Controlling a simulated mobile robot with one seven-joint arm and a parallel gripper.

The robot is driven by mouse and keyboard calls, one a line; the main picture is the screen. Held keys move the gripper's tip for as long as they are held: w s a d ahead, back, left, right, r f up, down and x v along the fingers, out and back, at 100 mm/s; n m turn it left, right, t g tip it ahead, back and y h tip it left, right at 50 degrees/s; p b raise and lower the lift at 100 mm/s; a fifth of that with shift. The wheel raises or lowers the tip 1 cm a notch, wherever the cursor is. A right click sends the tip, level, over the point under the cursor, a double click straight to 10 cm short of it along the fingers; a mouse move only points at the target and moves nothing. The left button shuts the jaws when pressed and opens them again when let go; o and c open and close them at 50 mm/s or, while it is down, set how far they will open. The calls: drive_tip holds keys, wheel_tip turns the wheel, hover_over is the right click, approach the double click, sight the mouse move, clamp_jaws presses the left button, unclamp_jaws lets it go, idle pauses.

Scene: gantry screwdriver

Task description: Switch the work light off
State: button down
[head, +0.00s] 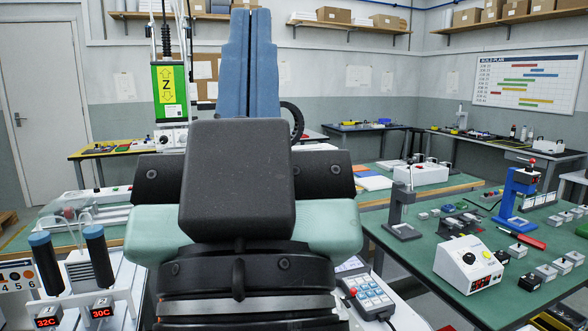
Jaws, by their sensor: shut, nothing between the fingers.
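I cannot make out a work light or its switch in the head view. The middle of the view is filled by large dark, mint-green and blue parts that look like my own arm, and they hide much of what lies behind them. My gripper does not show. A dark ring (293,118) shows partly behind the blue part; I cannot tell what it belongs to.
A green bench (408,250) at the right carries a white box with a red display (467,264), a blue stand (515,200) and a grey stand (401,205). A green-yellow Z unit (168,92) hangs upper left. A keypad unit (368,293) is front centre.

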wheel_tip(320, 180, up, 22)
drive_tip(key=p, duration=1.9)
drive_tip(key=shift+f, duration=0.25)
